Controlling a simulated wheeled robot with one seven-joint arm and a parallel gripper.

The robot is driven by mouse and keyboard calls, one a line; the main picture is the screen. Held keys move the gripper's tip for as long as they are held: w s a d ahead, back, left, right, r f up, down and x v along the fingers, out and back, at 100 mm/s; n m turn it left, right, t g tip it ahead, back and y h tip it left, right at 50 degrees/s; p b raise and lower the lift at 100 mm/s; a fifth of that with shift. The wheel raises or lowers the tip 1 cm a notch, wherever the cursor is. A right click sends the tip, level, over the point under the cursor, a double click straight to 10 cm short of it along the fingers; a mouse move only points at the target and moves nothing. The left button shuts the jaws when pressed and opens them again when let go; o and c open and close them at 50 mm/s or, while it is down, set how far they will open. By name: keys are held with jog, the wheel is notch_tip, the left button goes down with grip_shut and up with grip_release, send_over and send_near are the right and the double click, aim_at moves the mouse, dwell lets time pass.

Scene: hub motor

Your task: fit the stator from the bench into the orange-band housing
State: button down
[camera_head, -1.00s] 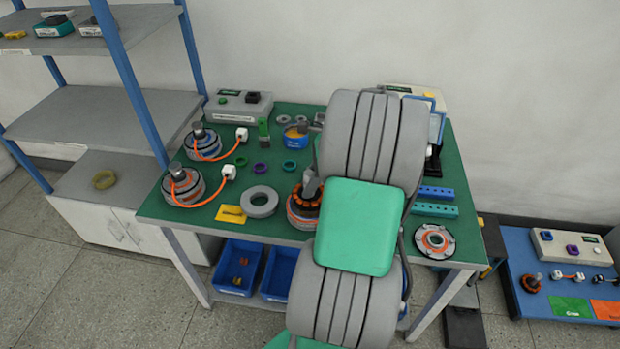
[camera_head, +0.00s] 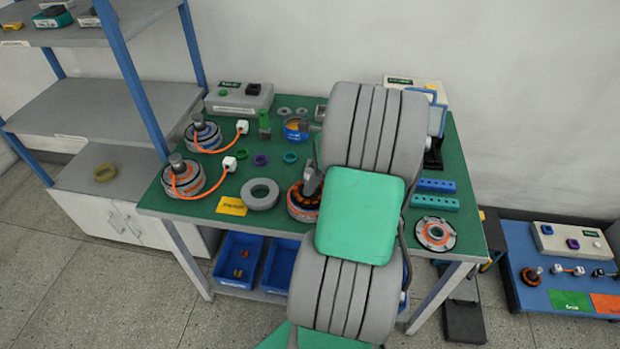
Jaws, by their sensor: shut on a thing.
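The stator (camera_head: 303,197), a ring with orange windings and dark parts, sits low within the rim of a grey housing with an orange band (camera_head: 298,213) on the green bench, left of my arm. My gripper (camera_head: 311,186) is shut on the stator from above. My arm hides the right side of the housing and part of the gripper. I cannot tell whether the stator is fully seated.
The green bench (camera_head: 237,223) also holds a grey ring (camera_head: 260,194), a yellow card (camera_head: 231,206) and two motor units with orange cables (camera_head: 184,179) at left. An orange-ringed disc (camera_head: 435,234) lies at right. Blue bins (camera_head: 238,260) stand below; shelving (camera_head: 110,115) is at left.

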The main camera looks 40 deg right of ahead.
jog(key=shift+f, duration=0.2)
jog(key=shift+f, duration=0.6)
jog(key=shift+f, duration=0.6)
jog(key=shift+f+p, duration=0.1)
jog(key=shift+p, duration=0.75)
dwell(1.1)
jog(key=c, duration=1.1)
grip_release()
jog(key=shift+f, duration=0.1)
jog(key=v, duration=0.8)
